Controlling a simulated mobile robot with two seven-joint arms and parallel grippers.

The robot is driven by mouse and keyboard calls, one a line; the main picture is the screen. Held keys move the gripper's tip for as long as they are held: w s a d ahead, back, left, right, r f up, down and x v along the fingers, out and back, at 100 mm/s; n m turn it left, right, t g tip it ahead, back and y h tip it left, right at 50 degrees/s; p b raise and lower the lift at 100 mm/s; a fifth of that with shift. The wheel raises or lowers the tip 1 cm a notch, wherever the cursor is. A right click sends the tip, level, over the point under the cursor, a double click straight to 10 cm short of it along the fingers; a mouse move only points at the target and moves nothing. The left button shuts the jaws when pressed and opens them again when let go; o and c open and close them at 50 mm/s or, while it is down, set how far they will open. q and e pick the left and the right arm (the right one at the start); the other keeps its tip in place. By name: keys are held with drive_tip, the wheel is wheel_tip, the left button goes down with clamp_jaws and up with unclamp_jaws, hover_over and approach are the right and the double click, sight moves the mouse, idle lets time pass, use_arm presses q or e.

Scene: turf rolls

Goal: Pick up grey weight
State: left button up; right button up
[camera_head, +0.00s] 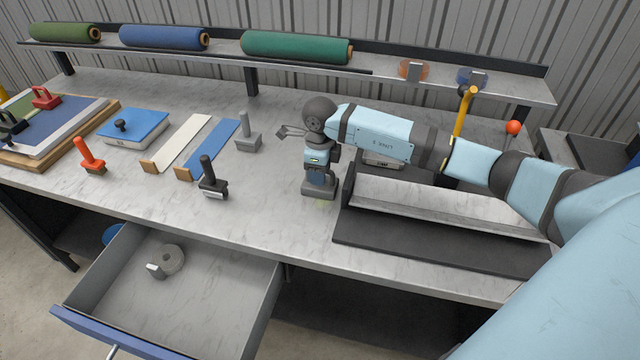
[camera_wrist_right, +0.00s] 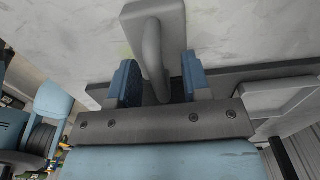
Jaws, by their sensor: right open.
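My right gripper (camera_wrist_right: 160,82) is open around the handle, with a gap showing on both sides. In the head view my right gripper (camera_head: 320,177) points down at the worktop, and the weight's grey base (camera_head: 319,193) shows just below it. The gripper hides most of the weight there. The weight stands on the worktop. My left gripper is not in view.
A grey upright-handled tool (camera_head: 248,138) and a black one (camera_head: 213,185) stand to the left. An open drawer (camera_head: 205,315) juts out in front, with a tape roll (camera_head: 172,260) inside.

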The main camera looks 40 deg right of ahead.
drive_tip(key=shift+f, duration=0.75)
clamp_jaws()
drive_tip(key=shift+r, duration=0.15)
idle(0.7)
